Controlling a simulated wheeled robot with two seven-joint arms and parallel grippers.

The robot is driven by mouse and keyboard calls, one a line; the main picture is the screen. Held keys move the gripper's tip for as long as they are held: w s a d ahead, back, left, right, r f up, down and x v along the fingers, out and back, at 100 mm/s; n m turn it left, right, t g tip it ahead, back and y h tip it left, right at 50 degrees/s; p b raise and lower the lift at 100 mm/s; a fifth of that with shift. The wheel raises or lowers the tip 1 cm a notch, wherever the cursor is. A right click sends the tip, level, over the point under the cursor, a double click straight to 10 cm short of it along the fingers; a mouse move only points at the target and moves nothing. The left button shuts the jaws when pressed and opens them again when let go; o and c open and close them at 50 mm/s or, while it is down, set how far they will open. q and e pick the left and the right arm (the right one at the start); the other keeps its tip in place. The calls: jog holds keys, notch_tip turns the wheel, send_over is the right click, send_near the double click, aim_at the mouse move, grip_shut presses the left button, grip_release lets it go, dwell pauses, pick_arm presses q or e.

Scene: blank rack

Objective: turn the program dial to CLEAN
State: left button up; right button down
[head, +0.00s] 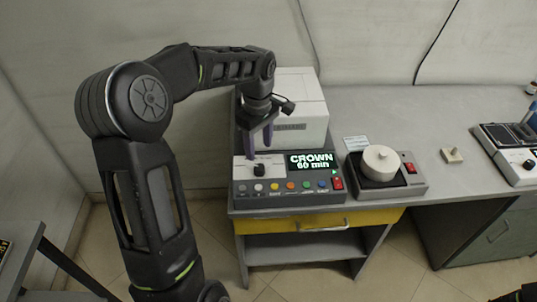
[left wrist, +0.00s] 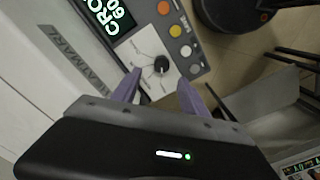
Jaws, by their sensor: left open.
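The program dial (head: 260,169) is a small black knob on a white panel at the left of the grey control unit (head: 288,199). It also shows in the left wrist view (left wrist: 161,64), with tick marks around it. The display (head: 312,161) reads "CROWN 60 min" in white letters. My left gripper (head: 260,148) points down over the dial panel, its purple fingers open. In the left wrist view the fingertips (left wrist: 157,80) are apart, one on each side of the dial, and nothing shows between them but the dial; contact cannot be told.
Several coloured buttons (head: 290,185) and a red switch (head: 337,183) lie in front of the dial and display. A white box-like housing (head: 300,95) rises behind. A unit with a round cream-coloured top (head: 381,160) stands to the right. Bare grey bench (head: 420,120) lies beyond it.

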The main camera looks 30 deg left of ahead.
aim_at(259, 167)
pick_arm(q)
jog(key=shift+s, duration=0.3)
jog(key=shift+w+f, duration=0.15)
jog(key=shift+f, duration=0.05)
notch_tip(259, 167, down, 8)
jog(key=shift+r+p, duration=0.25)
jog(key=shift+p, duration=0.5)
jog(key=shift+c, duration=0.2)
grip_shut()
